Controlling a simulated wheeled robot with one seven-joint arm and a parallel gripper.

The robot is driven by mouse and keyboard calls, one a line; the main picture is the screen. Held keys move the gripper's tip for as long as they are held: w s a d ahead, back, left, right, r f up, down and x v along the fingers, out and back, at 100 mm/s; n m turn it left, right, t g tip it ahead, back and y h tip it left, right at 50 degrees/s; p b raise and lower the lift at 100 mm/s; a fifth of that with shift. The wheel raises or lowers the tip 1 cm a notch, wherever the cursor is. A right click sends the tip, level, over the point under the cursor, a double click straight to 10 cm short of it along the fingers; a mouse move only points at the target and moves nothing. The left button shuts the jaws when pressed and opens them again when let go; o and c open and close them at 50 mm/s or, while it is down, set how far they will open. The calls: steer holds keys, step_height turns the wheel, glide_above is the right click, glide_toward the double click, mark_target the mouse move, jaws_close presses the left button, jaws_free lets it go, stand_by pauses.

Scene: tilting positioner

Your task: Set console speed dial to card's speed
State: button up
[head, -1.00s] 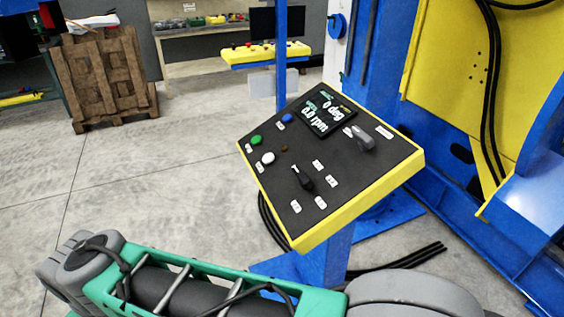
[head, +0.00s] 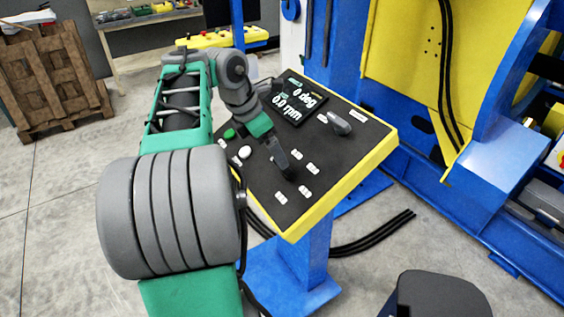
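The console (head: 330,190) has a dark sloping panel with a yellow rim and stands on a blue post. Its display (head: 294,99) reads 0 deg and 0.0 rpm. My gripper (head: 288,174) reaches down over the lower middle of the panel, at the black speed dial among small white labels (head: 305,192). The finger gap is too small to read. No speed card can be identified in view.
A grey lever-like knob (head: 340,124) sits right of the display. Green (head: 229,134) and white (head: 245,152) buttons lie left of the gripper. A blue and yellow positioner (head: 400,60) stands behind on the right. Black cables (head: 370,236) cross the floor.

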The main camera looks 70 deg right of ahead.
mark_target(286, 171)
steer(key=b+x, duration=0.1)
steer(key=x, duration=0.3)
steer(key=s+b+x, duration=0.1)
steer(key=b+x, duration=0.1)
steer(key=x, duration=0.2)
steer(key=shift+s+d+r, duration=0.1)
steer(key=shift+d+r, duration=0.05)
steer(key=shift+r, duration=0.05)
steer(key=c, duration=1.4)
